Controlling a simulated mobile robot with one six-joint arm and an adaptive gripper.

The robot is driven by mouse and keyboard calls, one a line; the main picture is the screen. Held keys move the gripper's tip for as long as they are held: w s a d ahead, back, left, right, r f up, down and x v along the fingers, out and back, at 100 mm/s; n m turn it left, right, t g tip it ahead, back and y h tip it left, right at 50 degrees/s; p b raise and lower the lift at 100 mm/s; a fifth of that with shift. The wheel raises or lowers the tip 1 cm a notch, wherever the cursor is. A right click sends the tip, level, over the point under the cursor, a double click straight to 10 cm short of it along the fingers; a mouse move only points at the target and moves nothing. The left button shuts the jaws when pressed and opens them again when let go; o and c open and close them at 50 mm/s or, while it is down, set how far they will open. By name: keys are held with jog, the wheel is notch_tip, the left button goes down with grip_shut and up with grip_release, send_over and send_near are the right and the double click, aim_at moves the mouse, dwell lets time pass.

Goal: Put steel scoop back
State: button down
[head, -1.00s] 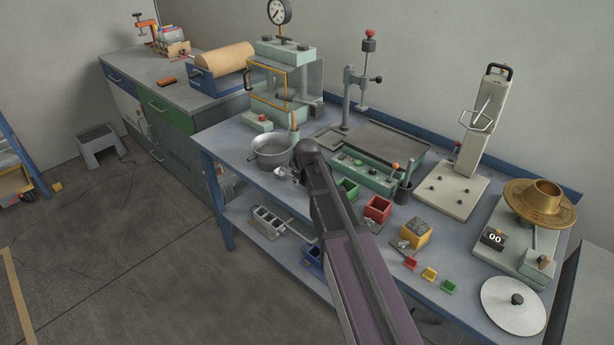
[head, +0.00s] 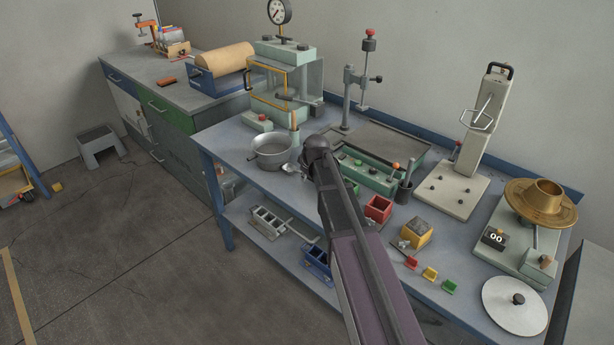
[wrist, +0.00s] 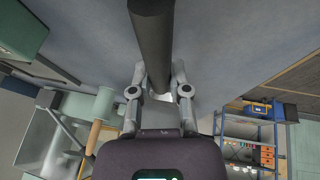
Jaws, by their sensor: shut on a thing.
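The steel scoop (head: 290,168) shows only in part in the head view, as a small shiny piece beside my dark wrist, just right of a grey metal pot (head: 271,152). In the wrist view, a thick dark handle (wrist: 152,40) runs up from between the fingers of my gripper (wrist: 158,82). The gripper is shut on this handle. In the head view my arm hides the fingers and most of the scoop. Whether the scoop touches the bench cannot be told.
A green box (head: 351,186), a red box (head: 378,208) and a yellow box (head: 416,233) stand right of my arm. A press (head: 284,85) stands behind the pot. A black cup with a rod (head: 404,190) and a brass pan (head: 540,205) are further right.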

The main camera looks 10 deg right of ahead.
jog(key=shift+f, duration=0.15)
jog(key=c, duration=0.6)
grip_release()
jog(key=shift+r, duration=0.2)
jog(key=p+v, duration=1.1)
jog(key=v, duration=0.1)
jog(key=shift+w, duration=0.1)
dwell(0.4)
jog(key=s+m+g, duration=0.1)
jog(key=s+m, duration=0.1)
jog(key=s, duration=0.5)
jog(key=s+a+f+m+g, duration=0.1)
jog(key=s+m+g, duration=0.1)
jog(key=s, duration=0.6)
jog(key=s+m+g, duration=0.2)
jog(key=s+m, duration=0.1)
jog(key=s, duration=0.5)
jog(key=shift+a+f+m+h, duration=0.2)
jog(key=shift+f+m+h, duration=0.1)
jog(key=shift+f+h, duration=0.1)
